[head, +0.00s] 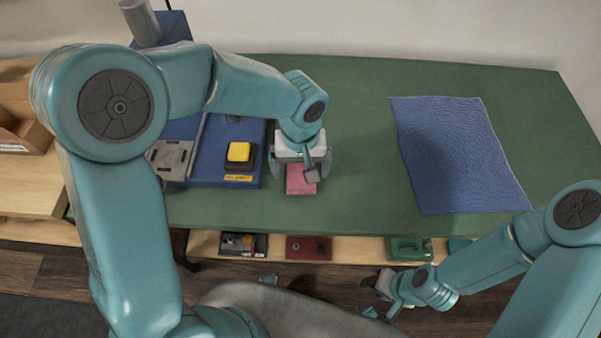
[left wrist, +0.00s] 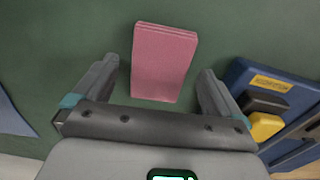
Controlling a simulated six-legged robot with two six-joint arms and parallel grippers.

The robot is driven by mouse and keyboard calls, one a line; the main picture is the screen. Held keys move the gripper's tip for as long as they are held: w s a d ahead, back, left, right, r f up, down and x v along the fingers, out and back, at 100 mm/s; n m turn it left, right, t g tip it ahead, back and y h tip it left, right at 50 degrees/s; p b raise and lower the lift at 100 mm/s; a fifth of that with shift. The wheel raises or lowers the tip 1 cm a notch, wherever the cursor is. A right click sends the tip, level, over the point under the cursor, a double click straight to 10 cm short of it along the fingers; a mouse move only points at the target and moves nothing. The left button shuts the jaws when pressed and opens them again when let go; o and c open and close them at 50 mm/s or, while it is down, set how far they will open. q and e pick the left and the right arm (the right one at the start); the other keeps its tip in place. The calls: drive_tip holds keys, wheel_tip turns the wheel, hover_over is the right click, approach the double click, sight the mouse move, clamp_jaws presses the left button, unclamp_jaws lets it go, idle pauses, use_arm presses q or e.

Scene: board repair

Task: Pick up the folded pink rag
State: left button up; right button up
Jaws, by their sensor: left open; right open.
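The folded pink rag (head: 299,181) lies on the green table mat, to the right of the blue board. In the left wrist view the pink rag (left wrist: 162,62) shows as a flat folded rectangle ahead of and partly between the fingers. My left gripper (head: 297,178) is over the rag in the head view, pointing down, and hides part of it. In the left wrist view my left gripper (left wrist: 157,82) is open, with one finger on each side and a gap to the rag. My right gripper (head: 377,298) is open and empty, low at the right, off the table's front edge.
A blue board (head: 221,150) with a yellow button (head: 239,152) stands just left of the rag. A blue cloth (head: 457,150) lies on the right of the green table (head: 360,205). A lower shelf (head: 345,247) holds several small parts. The mat between rag and cloth is clear.

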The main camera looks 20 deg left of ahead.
sight(300, 171)
use_arm(q)
drive_tip(key=shift+f, duration=0.3)
drive_tip(key=c, duration=1.1)
drive_tip(key=shift+r, duration=0.1)
wheel_tip(300, 171, up, 20)
drive_tip(key=p, duration=0.3)
drive_tip(key=o, duration=0.5)
drive_tip(key=shift+c, duration=0.2)
drive_tip(key=c, duration=0.4)
